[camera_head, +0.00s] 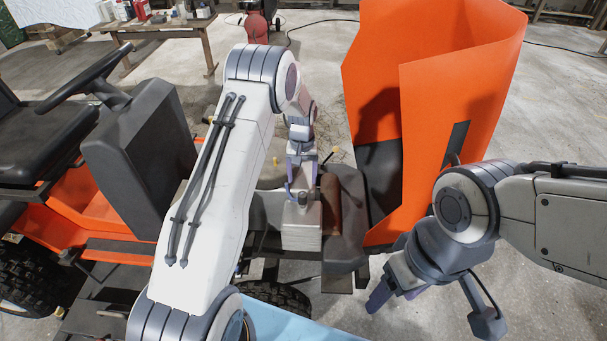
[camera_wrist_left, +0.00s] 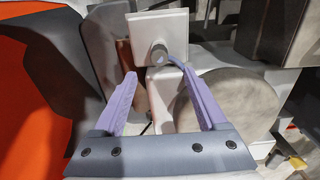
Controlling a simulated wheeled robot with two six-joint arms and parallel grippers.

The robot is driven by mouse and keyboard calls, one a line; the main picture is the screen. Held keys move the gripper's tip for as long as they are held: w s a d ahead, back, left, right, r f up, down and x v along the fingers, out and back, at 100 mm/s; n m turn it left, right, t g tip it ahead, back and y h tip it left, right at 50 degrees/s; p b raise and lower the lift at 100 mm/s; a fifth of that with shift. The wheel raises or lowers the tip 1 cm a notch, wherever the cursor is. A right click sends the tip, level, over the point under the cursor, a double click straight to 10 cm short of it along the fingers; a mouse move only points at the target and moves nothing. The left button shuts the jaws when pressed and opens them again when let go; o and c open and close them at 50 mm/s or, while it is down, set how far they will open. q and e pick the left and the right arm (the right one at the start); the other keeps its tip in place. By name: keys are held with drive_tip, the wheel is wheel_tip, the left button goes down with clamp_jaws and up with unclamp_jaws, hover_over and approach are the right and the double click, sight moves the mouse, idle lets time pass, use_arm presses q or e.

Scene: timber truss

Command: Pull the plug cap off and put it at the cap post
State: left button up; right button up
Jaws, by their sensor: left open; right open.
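A dark grey round knob (camera_head: 303,198) stands on a white block (camera_head: 301,232) at the front of the orange machine. In the left wrist view the knob (camera_wrist_left: 158,54) sits on the white block's square face (camera_wrist_left: 145,26). I cannot tell whether this knob is the plug cap or the cap post. My left gripper (camera_wrist_left: 152,68) is open and empty. Its right fingertip is close beside the knob; contact is unclear. The left fingertip is clear of it. My right gripper (camera_head: 430,305) is open and empty at the lower right, away from the block.
An orange hood panel (camera_head: 450,90) stands tilted up to the right of the block. A brown cylinder (camera_head: 331,205) is beside the block. A round grey drum-like part (camera_wrist_left: 232,98) shows in the left wrist view. A steering wheel (camera_head: 85,80) and seat are at left. Open floor lies right.

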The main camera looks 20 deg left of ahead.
sight(303, 194)
use_arm(q)
wheel_tip(303, 194, down, 10)
drive_tip(key=shift+d+r+p, duration=0.1)
drive_tip(key=shift+r+p, duration=0.1)
drive_tip(key=shift+p, duration=0.1)
clamp_jaws()
idle(0.4)
drive_tip(key=shift+r, duration=0.2)
idle(1.3)
drive_tip(key=shift+r+p, duration=0.35)
drive_tip(key=shift+r, duration=0.1)
